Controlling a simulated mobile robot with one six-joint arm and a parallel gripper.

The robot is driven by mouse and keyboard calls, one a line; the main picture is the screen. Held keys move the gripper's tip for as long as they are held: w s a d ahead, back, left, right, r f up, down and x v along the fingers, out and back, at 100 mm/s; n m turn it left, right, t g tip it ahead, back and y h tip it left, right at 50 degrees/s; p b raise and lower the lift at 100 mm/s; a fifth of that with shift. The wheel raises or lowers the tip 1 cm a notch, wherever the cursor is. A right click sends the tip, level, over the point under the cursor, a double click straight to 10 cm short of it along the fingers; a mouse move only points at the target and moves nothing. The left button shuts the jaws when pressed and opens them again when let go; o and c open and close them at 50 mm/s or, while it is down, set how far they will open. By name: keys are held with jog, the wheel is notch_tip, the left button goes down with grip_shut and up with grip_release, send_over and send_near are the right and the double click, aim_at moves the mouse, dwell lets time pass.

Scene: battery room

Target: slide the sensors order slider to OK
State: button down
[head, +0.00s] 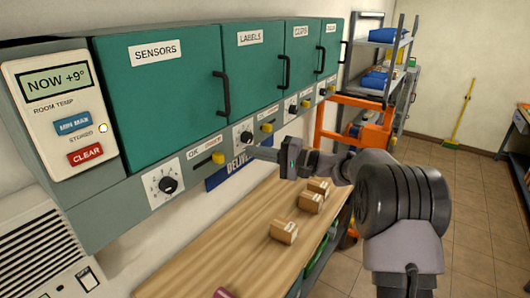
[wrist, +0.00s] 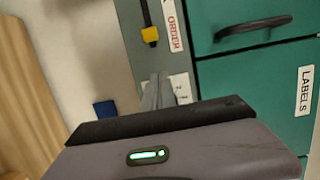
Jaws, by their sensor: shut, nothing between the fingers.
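The sensors slider is a yellow knob (head: 218,157) in a dark slot on the grey strip under the green SENSORS cabinet (head: 160,90). The OK label is at the slot's left and the red ORDER label at its right. The knob sits near the ORDER end. In the wrist view the yellow knob (wrist: 150,34) is beside the ORDER label (wrist: 173,26); the OK end is out of frame. My gripper (head: 256,153) is shut and empty, to the right of the knob and apart from it. Its fingers (wrist: 157,92) partly cover a white dial plate in the wrist view.
A black dial (head: 168,185) is left of the slider, and the labels dial (head: 246,137) is to its right. More yellow sliders follow along the strip. Black door handles (head: 223,94) stick out above. A wooden bench (head: 240,225) with small boxes (head: 284,232) is below.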

aim_at(218, 158)
jog(key=x, duration=0.3)
jog(key=shift+w+a+r+p, duration=0.1)
jog(key=shift+w+a+p, duration=0.1)
jog(key=shift+a+p, duration=0.2)
jog(key=s+a, duration=0.2)
jog(key=shift+s, duration=0.4)
jog(key=shift+s+a, duration=0.1)
jog(key=shift+a, duration=0.1)
jog(key=s+a+b, duration=0.1)
jog(key=b, duration=0.1)
jog(key=s+a+b, duration=0.1)
jog(key=s+b, duration=0.1)
jog(key=s+a+b, duration=0.1)
jog(key=s+b, duration=0.1)
jog(key=shift+a+f, duration=0.3)
jog(key=shift+a, duration=0.1)
jog(key=shift+w+d+r, duration=0.1)
jog(key=shift+r, duration=0.05)
